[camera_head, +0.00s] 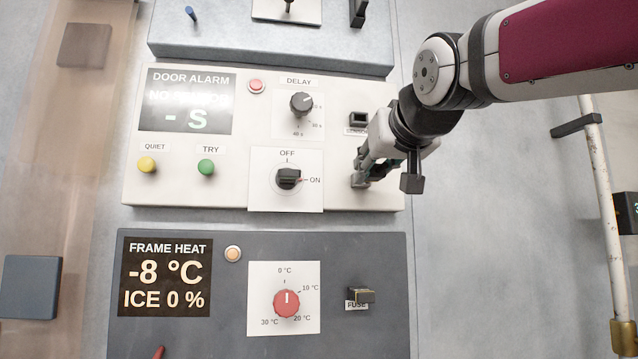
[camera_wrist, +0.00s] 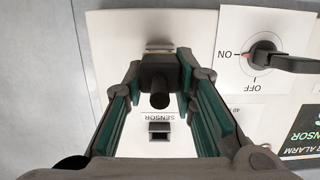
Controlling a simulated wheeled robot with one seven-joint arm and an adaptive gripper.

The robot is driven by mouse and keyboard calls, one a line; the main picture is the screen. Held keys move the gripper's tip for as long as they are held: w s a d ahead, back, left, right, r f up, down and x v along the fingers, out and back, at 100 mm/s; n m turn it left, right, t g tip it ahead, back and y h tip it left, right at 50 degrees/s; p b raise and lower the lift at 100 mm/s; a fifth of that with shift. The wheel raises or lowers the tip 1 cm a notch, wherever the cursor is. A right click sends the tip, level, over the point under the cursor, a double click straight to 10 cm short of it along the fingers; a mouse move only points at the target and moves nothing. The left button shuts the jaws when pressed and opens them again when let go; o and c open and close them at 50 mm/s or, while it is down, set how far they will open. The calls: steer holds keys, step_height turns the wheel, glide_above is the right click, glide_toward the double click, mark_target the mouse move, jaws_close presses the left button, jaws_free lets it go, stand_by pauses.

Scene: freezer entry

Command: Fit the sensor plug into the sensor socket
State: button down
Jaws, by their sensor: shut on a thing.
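The sensor socket (camera_head: 358,119) is a dark square opening on the white door alarm panel, with the SENSOR label just under it. In the wrist view the socket (camera_wrist: 160,130) shows upside down, at lower middle between the finger bases. My gripper (camera_head: 362,176) is at the panel's lower right, below the socket in the head view. In the wrist view my gripper (camera_wrist: 160,68) is shut on the dark sensor plug (camera_wrist: 159,90), whose round end faces the camera. The plug is apart from the socket. Whether it touches the panel or a holder behind it, I cannot tell.
The DELAY knob (camera_head: 301,103) and OFF/ON switch (camera_head: 288,179) are left of my gripper. The frame heat panel (camera_head: 383,259) with a fuse (camera_head: 362,296) lies below. The alarm display (camera_head: 187,101) is partly washed out by glare. A rusty white pipe (camera_head: 603,220) stands at right.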

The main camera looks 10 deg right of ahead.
mark_target(384, 163)
steer(key=shift+s+b, duration=0.3)
steer(key=shift+s, duration=1.85)
steer(key=shift+w+r+p, duration=0.15)
steer(key=shift+r+p, duration=0.45)
steer(key=shift+p, duration=0.15)
step_height(384, 163, up, 11)
steer(key=p, duration=1.7)
steer(key=shift+w+r, duration=0.15)
steer(key=shift+w, duration=0.05)
steer(key=shift+w, duration=0.1)
